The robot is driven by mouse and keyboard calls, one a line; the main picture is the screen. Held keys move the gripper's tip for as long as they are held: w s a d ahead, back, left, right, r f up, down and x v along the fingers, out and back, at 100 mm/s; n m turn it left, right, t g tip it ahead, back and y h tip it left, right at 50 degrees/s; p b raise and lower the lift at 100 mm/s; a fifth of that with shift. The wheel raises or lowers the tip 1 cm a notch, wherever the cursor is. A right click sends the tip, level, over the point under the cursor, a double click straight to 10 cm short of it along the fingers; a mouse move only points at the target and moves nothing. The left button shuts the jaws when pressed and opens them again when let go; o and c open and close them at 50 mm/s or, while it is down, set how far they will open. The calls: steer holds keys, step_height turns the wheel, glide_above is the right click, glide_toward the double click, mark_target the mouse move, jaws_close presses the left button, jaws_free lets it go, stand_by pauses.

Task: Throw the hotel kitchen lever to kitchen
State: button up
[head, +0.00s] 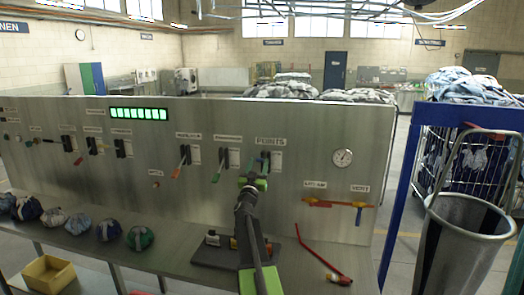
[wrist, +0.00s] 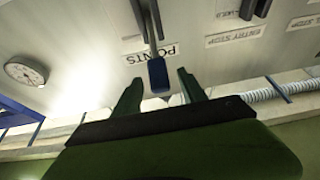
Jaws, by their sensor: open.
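A grey metal control panel (head: 120,170) carries several levers; no label naming hotel or kitchen is readable. My gripper (head: 253,181) is open in front of the lever under the POINTS label (head: 270,141). In the wrist view, the blue-ended POINTS lever (wrist: 158,74) appears between the two green fingers of my gripper (wrist: 160,76), with gaps on both sides. Whether the fingers reach deep enough around it I cannot tell.
A round gauge (head: 343,158) and a red and yellow pipe handle (head: 338,204) are to the right on the panel. Below, a shelf holds several bundled bags (head: 75,224) and a red rod (head: 318,255). A blue frame (head: 403,190) and grey bin (head: 460,240) stand right.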

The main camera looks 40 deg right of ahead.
steer(key=p+x, duration=0.1)
steer(key=x, duration=0.4)
steer(key=shift+w+d+r, duration=0.15)
steer(key=shift+w+d, duration=0.1)
steer(key=shift+d, duration=0.05)
steer(key=shift+c, duration=0.3)
jaws_close()
stand_by(0.7)
